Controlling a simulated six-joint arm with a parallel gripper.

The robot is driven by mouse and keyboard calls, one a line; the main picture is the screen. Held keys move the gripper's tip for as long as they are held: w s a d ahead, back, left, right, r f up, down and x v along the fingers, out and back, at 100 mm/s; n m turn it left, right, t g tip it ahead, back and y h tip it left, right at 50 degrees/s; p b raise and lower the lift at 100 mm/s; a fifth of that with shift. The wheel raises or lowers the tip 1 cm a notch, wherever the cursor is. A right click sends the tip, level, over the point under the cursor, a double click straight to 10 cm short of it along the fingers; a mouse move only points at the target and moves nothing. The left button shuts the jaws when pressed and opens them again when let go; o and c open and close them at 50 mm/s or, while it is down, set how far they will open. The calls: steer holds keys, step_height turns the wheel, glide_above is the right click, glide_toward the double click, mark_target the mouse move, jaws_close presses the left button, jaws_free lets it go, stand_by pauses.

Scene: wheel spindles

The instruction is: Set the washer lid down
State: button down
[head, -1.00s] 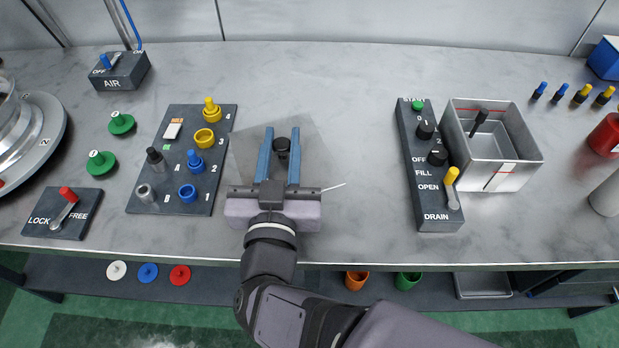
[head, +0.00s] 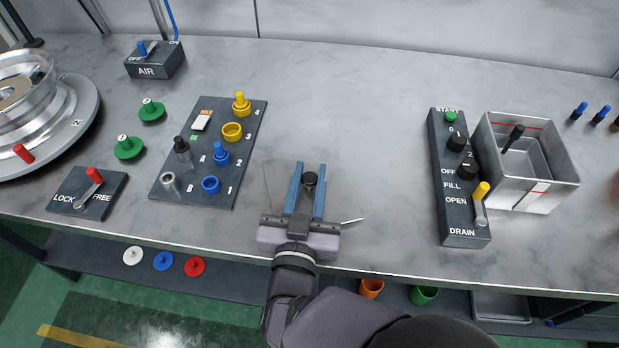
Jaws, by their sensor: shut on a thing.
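The washer lid (head: 311,179) is a clear, nearly invisible sheet with a black knob; only faint edges show on either side of my gripper. My gripper (head: 309,168) is shut on the black knob, with one blue finger on each side of it. It is over the front middle of the bench, near the front edge. I cannot tell whether the sheet touches the bench top. The washer tank (head: 559,193), an open metal box with red lines and a black-handled thing inside, stands at the right, its top uncovered.
A grey wheel-part panel (head: 230,185) lies left of my gripper. The washer control panel (head: 463,232) stands beside the tank. The bench (head: 370,130) is clear between the panels. A LOCK/FREE lever box (head: 75,203) and two green parts (head: 128,148) are further left.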

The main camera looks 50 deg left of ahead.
mark_target(308, 186)
steer(key=shift+f, duration=0.25)
steer(key=c, duration=1.5)
jaws_free()
steer(key=shift+f, duration=0.1)
steer(key=shift+o, duration=0.2)
steer(key=shift+s+d+r, duration=0.1)
steer(key=shift+r, duration=0.1)
steer(key=shift+v, duration=1.95)
